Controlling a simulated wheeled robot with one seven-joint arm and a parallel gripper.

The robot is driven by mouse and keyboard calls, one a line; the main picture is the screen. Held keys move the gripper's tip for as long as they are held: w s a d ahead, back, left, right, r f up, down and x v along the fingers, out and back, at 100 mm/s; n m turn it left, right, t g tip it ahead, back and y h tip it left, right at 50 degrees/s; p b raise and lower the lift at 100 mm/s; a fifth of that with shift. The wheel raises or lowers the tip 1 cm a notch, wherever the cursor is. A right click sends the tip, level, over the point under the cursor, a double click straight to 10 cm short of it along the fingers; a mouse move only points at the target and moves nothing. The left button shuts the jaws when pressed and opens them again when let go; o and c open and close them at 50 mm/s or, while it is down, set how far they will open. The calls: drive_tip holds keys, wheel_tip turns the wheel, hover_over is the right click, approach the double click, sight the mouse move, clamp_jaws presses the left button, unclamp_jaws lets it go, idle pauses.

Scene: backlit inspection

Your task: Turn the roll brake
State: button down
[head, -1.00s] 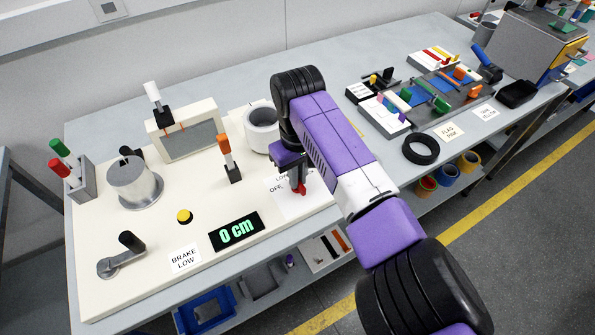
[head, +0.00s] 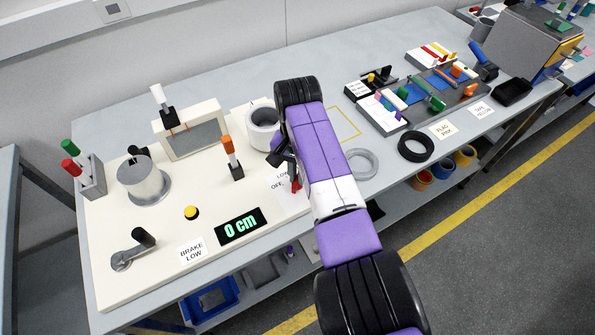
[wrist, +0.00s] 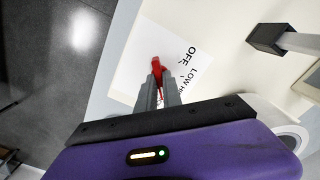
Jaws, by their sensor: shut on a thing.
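The roll brake is a small red handle (wrist: 158,64) on a white plate (wrist: 187,35) marked OFF, LOW and a partly hidden third word. In the wrist view my gripper (wrist: 159,80) is shut on the red handle, with its grey fingers on either side and red showing beyond the tips. In the head view the red handle (head: 296,186) shows only partly below my dark gripper (head: 289,170), and my purple arm hides the right of the plate. I cannot tell which mark the handle points to. A card reading BRAKE LOW (head: 191,250) lies at the board's front.
On the cream board (head: 115,208) stand an orange-topped lever (head: 231,157), a metal drum (head: 141,180), a crank (head: 132,249), a yellow button (head: 191,213) and a display reading 0 cm (head: 238,225). A white roll (head: 262,129) stands close behind my gripper.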

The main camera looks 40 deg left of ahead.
drive_tip(key=shift+r+m, duration=0.1)
drive_tip(key=shift+m, duration=0.9)
drive_tip(key=shift+w, duration=0.1)
drive_tip(key=c, duration=1.5)
unclamp_jaws()
wheel_tip(320, 180, up, 8)
drive_tip(key=shift+f+b, duration=0.1)
drive_tip(key=shift+b, duration=0.2)
